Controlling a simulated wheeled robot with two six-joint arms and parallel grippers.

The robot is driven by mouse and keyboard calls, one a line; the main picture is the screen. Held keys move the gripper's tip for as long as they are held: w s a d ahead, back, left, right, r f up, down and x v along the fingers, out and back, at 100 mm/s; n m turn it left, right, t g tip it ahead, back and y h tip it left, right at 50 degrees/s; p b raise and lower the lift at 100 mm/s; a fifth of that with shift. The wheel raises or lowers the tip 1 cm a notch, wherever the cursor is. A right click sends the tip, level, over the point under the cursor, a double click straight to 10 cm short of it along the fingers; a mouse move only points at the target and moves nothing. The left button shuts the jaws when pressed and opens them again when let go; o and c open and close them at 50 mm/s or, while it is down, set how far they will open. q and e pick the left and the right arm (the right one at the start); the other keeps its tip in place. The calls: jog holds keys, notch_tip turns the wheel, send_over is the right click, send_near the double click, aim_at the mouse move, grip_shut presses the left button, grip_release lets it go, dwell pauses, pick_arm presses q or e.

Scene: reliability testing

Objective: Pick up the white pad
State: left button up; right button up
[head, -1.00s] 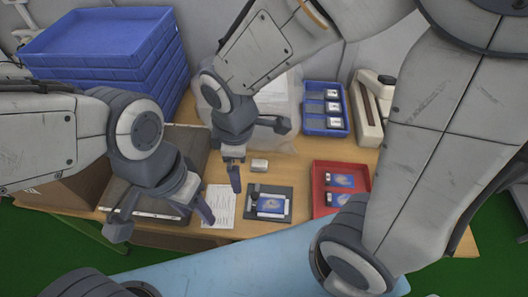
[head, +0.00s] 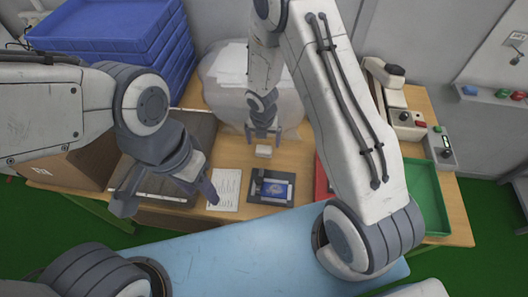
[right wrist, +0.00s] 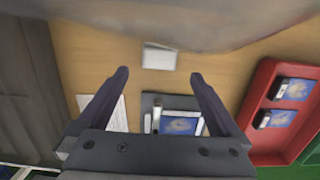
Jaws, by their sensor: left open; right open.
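The white pad (head: 263,152) is a small pale block on the wooden table, behind the dark tray. It also shows in the right wrist view (right wrist: 159,56), just beyond the fingertips and between their lines. My right gripper (head: 263,137) is open and empty, pointing down right at the pad; I cannot tell whether it touches it. Its two fingers (right wrist: 160,76) are spread in the right wrist view. My left gripper (head: 166,201) is open and empty above the table's front left, well away from the pad.
A dark tray (head: 253,196) with a blue-faced device lies in front of the pad, beside a printed sheet (head: 225,188). A red tray (right wrist: 257,92) with devices is to the right. A clear plastic bag (head: 222,98) lies behind. A green bin (head: 424,190) stands further right.

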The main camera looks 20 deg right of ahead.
aim_at(264, 148)
jog(key=f+b, duration=0.1)
jog(key=f, duration=0.1)
jog(key=w+f+b, duration=0.1)
jog(key=f, duration=0.2)
jog(key=shift+d+f, duration=0.15)
jog(key=shift+f, duration=0.15)
jog(key=c, duration=1.3)
jog(key=shift+r, duration=0.15)
